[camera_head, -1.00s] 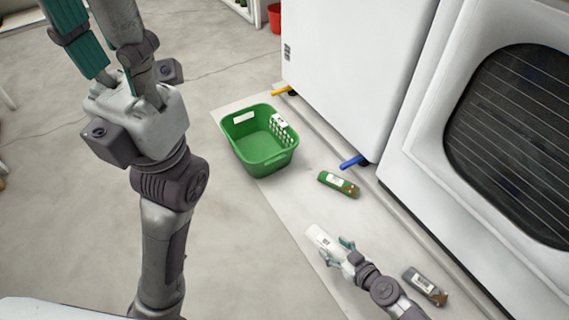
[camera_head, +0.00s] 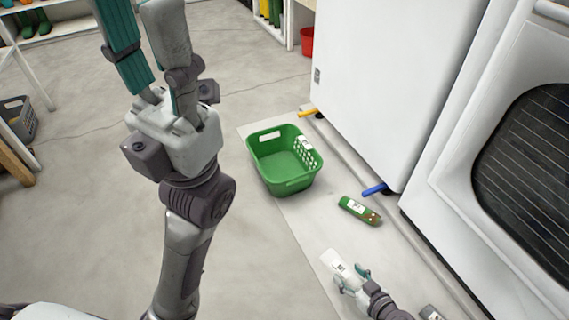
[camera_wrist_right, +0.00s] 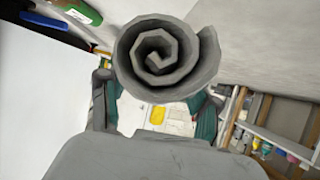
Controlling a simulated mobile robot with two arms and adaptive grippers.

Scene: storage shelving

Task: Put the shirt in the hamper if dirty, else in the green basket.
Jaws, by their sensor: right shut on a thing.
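A rolled pale grey-white shirt with a label (camera_head: 335,262) is held in my right gripper (camera_head: 352,276), above the floor near the front of the white machines. In the right wrist view its grey spiral end (camera_wrist_right: 155,55) sits between the fingers; no stain shows on the part I see. The green basket (camera_head: 284,187) stands on the floor beyond it and looks empty. A dark grey perforated container (camera_head: 18,120) at the far left edge may be the hamper; I cannot tell. My left gripper (camera_head: 143,30) is raised high at upper left, holding nothing visible, its fingertips cut off.
A green roll with brown spots (camera_head: 360,211) and a partly cut-off grey roll (camera_head: 430,313) lie near the machines. A blue bar (camera_head: 375,189) and yellow bar (camera_head: 307,112) stick out below the white cabinet (camera_head: 385,90). A red bucket (camera_head: 307,41) stands behind.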

